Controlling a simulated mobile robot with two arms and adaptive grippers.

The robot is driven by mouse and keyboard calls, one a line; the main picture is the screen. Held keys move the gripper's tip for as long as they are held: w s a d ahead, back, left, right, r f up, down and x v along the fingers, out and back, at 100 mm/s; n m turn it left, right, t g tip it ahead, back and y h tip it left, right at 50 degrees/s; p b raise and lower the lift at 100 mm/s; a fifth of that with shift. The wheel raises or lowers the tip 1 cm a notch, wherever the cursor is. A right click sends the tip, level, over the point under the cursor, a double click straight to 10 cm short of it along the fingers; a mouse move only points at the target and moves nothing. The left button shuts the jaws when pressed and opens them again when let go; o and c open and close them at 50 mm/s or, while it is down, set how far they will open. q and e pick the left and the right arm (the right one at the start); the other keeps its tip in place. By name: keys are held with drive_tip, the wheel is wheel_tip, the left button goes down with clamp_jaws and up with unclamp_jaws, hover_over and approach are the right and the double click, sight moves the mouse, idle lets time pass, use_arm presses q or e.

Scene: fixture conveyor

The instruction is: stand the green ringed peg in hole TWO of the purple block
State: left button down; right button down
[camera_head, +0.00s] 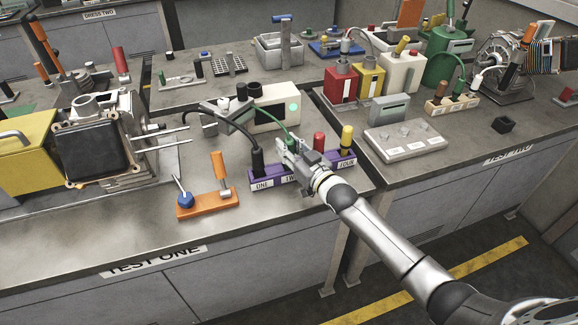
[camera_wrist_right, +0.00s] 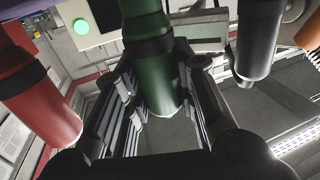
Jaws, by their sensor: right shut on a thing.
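The purple block (camera_head: 262,183) stands near the front of the bench, with labels ONE, TW and FOUR readable. A black peg (camera_head: 257,163) stands at ONE. A red peg (camera_head: 319,141) and a yellow peg (camera_head: 347,138) stand toward the FOUR end. My right gripper (camera_head: 290,150) is over the block between the black and red pegs, shut on the green ringed peg (camera_wrist_right: 155,60), which has a green cable. In the right wrist view the red peg (camera_wrist_right: 40,95) and black peg (camera_wrist_right: 258,40) flank it. Its lower end is hidden, so I cannot tell whether it is in the hole. My left gripper is not in view.
An orange stand (camera_head: 205,204) with an orange-handled post and a blue ball is left of the block. A cream box with a green light (camera_head: 277,108) is behind it. A grey switch panel (camera_head: 405,139) sits on the right bench. Bare bench lies in front.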

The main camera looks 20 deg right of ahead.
drive_tip(key=shift+f, duration=0.35)
idle(0.5)
drive_tip(key=c, duration=1.1)
unclamp_jaws()
drive_tip(key=shift+s, duration=0.1)
